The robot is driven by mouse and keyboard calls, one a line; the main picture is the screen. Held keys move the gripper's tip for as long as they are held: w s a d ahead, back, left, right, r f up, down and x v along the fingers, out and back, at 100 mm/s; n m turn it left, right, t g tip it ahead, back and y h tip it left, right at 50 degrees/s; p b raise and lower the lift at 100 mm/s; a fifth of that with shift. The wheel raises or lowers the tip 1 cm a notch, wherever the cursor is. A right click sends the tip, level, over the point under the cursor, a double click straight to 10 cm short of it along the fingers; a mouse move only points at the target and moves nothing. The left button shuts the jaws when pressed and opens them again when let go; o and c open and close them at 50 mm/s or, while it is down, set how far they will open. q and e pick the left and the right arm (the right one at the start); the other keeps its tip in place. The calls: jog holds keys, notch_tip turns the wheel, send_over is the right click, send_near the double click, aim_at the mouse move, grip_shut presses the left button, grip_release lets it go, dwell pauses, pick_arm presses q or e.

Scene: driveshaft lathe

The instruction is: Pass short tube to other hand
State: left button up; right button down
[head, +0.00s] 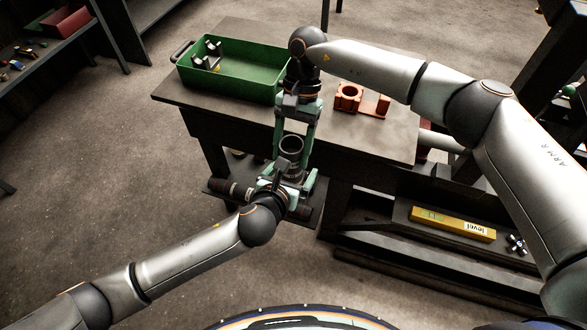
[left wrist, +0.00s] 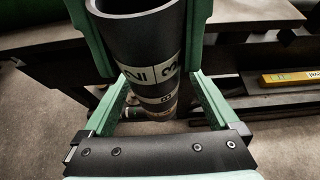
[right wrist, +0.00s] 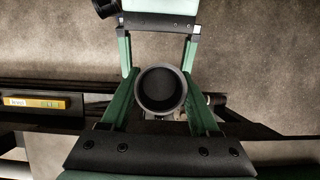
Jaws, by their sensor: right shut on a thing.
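The short tube (head: 291,146) is dark grey with pale printed bands and stands roughly upright in front of the table. It also shows in the left wrist view (left wrist: 150,50), and its round open end shows in the right wrist view (right wrist: 161,90). My right gripper (head: 294,138) is shut on its upper part, one green finger on each side. My left gripper (head: 291,179) is below, with its fingers on either side of the tube's lower part. In the left wrist view (left wrist: 162,100) gaps show between those fingers and the tube, so it looks open.
A green bin (head: 240,82) with dark parts in it stands on the table (head: 370,140). An orange fixture (head: 352,98) sits to its right. A yellow level (head: 452,223) lies on the lower shelf. My two grippers are very close together. The floor at the left is clear.

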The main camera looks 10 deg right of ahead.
pick_arm(q)
jog(key=c, duration=0.6)
jog(key=shift+s+d+r, duration=0.1)
jog(key=shift+s+d, duration=0.05)
jog(key=shift+d, duration=0.05)
grip_shut()
pick_arm(e)
jog(key=shift+a+r, duration=0.1)
jog(key=shift+a, duration=0.05)
pick_arm(q)
jog(key=shift+r, duration=0.1)
pick_arm(e)
jog(key=shift+c, duration=2.1)
grip_release()
pick_arm(q)
jog(key=shift+a, duration=0.1)
pick_arm(e)
jog(key=o, duration=0.4)
